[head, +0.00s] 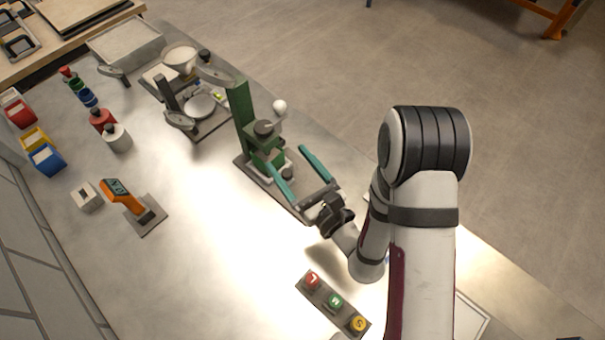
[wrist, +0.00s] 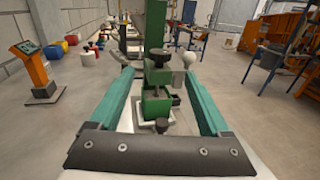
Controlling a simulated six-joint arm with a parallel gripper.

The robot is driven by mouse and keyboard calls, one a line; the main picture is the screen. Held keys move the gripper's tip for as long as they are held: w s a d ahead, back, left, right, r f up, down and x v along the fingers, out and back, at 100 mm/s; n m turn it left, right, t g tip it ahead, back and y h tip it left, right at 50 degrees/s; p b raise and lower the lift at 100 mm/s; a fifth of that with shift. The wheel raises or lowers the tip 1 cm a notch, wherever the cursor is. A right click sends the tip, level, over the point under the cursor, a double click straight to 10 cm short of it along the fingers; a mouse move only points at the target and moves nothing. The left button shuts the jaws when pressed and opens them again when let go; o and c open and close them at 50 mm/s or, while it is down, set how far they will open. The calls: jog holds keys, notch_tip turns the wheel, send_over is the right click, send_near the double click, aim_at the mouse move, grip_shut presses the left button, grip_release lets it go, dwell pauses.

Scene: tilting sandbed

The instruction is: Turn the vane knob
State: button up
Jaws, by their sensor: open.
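A green machine (head: 240,115) with a tall column stands on a grey base plate in the middle of the bench; its column (wrist: 155,25) also shows in the wrist view. It has a dark round top knob (head: 264,127), seen in the wrist view (wrist: 158,59) too. A small dark front knob (head: 287,173) sits low at its front, and in the wrist view (wrist: 161,125). I cannot tell which is the vane knob. My gripper (head: 287,157) is open and empty, its teal fingers spread and pointing at the machine. In the wrist view (wrist: 159,72), the machine appears between them.
A white ball (head: 279,106) is beside the column. A button panel (head: 334,301) with red, green and yellow buttons lies near my arm. An orange device (head: 118,192) stands left. A scale-like apparatus (head: 200,106) is behind. The bench between the orange device and the machine is clear.

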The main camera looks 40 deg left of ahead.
jog(key=v, duration=0.4)
jog(key=shift+d, duration=0.3)
jog(key=s+d+r+n+g+h, duration=0.1)
jog(key=s+d+r+n+g, duration=0.1)
jog(key=s+r+n+g, duration=0.4)
jog(key=s+d+r+n+g, duration=0.3)
jog(key=s+r+n+g, duration=0.15)
jog(key=r+g, duration=0.2)
jog(key=w+d+f+n+t+h, duration=0.1)
jog(key=d+f+n+t+h, duration=0.1)
jog(key=d+t+h, duration=0.2)
jog(key=w+d+f+n+t+h, duration=0.1)
jog(key=d+t+h, duration=0.3)
jog(key=d+h, duration=0.6)
jog(key=d+f+n, duration=0.1)
jog(key=d, duration=0.9)
jog(key=shift+n+h, duration=0.3)
jog(key=shift+n, duration=0.05)
